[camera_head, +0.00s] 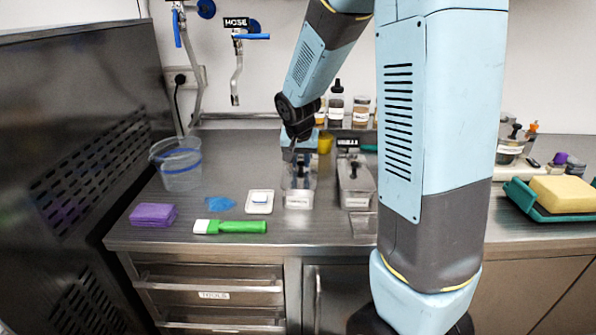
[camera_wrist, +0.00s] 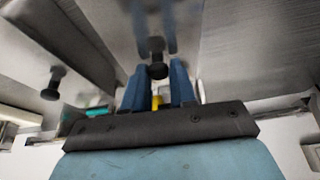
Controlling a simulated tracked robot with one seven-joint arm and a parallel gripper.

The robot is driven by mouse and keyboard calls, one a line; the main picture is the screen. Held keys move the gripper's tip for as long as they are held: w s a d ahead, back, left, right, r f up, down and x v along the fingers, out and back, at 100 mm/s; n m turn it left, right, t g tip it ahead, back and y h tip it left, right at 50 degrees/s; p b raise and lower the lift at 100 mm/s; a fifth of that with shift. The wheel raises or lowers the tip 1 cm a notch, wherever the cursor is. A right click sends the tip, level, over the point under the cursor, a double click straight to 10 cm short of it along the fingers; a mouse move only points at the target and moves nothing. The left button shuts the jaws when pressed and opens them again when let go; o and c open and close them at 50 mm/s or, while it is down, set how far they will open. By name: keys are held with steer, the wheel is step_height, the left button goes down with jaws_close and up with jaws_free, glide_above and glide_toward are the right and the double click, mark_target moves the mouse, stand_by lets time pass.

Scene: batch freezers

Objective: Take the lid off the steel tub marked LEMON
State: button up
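A steel tub (camera_head: 299,200) stands on the counter under my gripper (camera_head: 297,155); its front label is too small to read, and my gripper hides what is behind it. Its steel lid (camera_wrist: 215,30) is on, with a black knob (camera_wrist: 157,70) that also shows in the head view. In the wrist view my gripper (camera_wrist: 158,75) has its blue fingers apart, with the knob in line between their tips. Gaps seem to show on both sides of it; contact is not clear. A second lidded steel tub (camera_head: 357,201) stands to the right, with a dark sign behind it.
A clear bucket (camera_head: 180,178), purple sponge (camera_head: 153,215), green-handled brush (camera_head: 237,227), blue cloth (camera_head: 220,204) and small white tray (camera_head: 259,211) lie left of the tubs. Bottles and jars (camera_head: 336,105) stand behind. My arm hides the counter's right middle. A green tray (camera_head: 530,206) with a yellow sponge is far right.

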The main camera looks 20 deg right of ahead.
jaws_close()
steer(key=shift+r, duration=0.1)
